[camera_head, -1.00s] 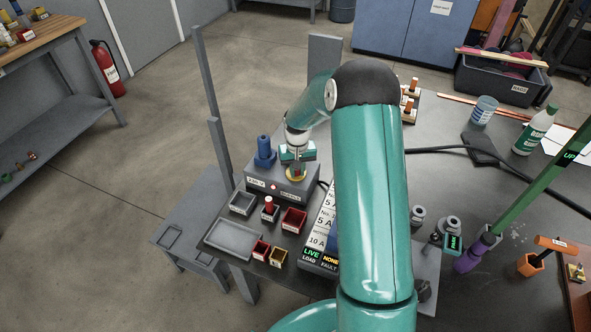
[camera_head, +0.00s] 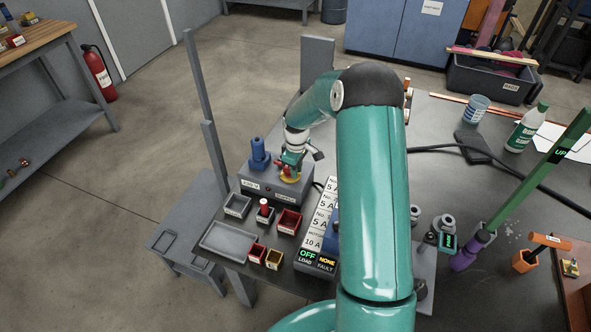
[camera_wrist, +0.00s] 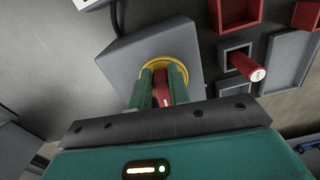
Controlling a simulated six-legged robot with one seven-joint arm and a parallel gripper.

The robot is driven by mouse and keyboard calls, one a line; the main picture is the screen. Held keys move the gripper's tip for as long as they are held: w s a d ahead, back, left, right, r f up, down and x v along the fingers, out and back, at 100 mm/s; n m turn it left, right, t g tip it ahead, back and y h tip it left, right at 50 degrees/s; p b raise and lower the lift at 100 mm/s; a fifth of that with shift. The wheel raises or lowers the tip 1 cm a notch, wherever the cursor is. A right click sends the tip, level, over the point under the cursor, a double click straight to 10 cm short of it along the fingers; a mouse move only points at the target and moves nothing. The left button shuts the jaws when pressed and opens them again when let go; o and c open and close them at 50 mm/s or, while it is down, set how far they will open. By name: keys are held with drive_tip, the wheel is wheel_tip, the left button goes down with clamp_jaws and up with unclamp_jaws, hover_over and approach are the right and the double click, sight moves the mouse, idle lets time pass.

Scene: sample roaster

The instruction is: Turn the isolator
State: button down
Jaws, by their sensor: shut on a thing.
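The isolator is a grey box (camera_head: 275,193) on the near left part of the bench, with a yellow ring (camera_head: 289,179) and a red handle on it. In the wrist view the red handle (camera_wrist: 161,90) stands in the middle of the yellow ring (camera_wrist: 184,67) on the grey box (camera_wrist: 133,52). My gripper (camera_head: 291,168) is over it. Its two green fingers (camera_wrist: 161,84) are shut on the red handle, one on each side. The handle's far end is partly hidden. The panel display (camera_head: 308,256) reads OFF above LOAD and NONE above FAULT.
Small trays (camera_head: 236,206) and red bins (camera_head: 289,221) lie in front. A label strip (camera_head: 321,217) stands to the right. A green pole (camera_head: 535,166) leans at the right.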

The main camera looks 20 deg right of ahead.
drive_tip(key=shift+w+n, duration=0.15)
drive_tip(key=shift+n, duration=0.45)
drive_tip(key=c, duration=1.3)
unclamp_jaws()
wheel_tip(320, 180, up, 14)
drive_tip(key=shift+f, duration=0.1)
